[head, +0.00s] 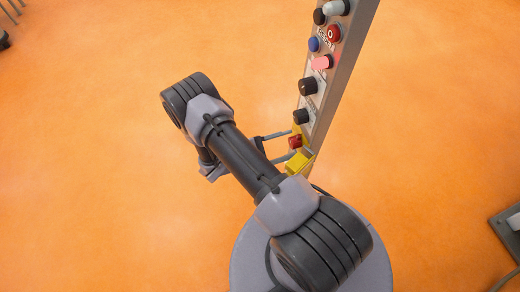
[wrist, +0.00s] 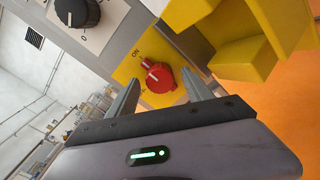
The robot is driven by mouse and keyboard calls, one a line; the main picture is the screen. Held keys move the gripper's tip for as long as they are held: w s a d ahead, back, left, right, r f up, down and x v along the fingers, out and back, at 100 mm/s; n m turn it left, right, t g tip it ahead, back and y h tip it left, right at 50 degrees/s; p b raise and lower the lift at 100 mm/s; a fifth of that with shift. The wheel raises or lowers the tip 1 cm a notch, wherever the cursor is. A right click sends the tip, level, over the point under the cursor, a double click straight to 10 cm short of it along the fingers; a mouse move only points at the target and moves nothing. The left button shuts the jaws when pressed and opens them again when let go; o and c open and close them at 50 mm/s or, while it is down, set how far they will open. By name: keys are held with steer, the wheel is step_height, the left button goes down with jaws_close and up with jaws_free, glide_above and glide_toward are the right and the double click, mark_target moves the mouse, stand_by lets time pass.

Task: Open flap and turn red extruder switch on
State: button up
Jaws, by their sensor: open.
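The red extruder switch (wrist: 160,80) is a round red knob on a yellow plate (wrist: 129,70) marked ON. It also shows in the head view (head: 295,141), low on the panel. The yellow flap (wrist: 240,50) stands swung open at the right of the switch in the wrist view, leaving the knob uncovered; in the head view the flap (head: 298,162) is just below the knob. My gripper (wrist: 161,75) is open, with one finger on each side of the knob. I cannot tell whether the fingers touch it. The knob's white pointer mark is tilted in the wrist view.
The narrow grey panel (head: 340,62) carries several other controls above the switch, including black knobs (head: 308,86), a pink-red button (head: 321,62) and a blue button (head: 314,44). A black knob (wrist: 77,12) is near the switch.

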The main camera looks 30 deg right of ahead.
steer(key=p+v, duration=0.2)
steer(key=v, duration=1.5)
steer(key=shift+a, duration=0.15)
step_height(320, 180, up, 20)
steer(key=s+m+y, duration=0.1)
steer(key=m+y, duration=0.5)
steer(key=y, duration=0.4)
steer(key=s+a+r+m+t+y, duration=0.3)
steer(key=s+r+t+y, duration=0.1)
steer(key=r, duration=0.3)
steer(key=s+a+r+m+t+y, duration=0.3)
steer(key=s+r+t+y, duration=0.2)
steer(key=r, duration=0.3)
steer(key=shift+s+a+r+m+t, duration=0.15)
steer(key=shift+s+r+m+t, duration=0.2)
steer(key=shift+s+t, duration=0.35)
steer(key=shift+f, duration=0.1)
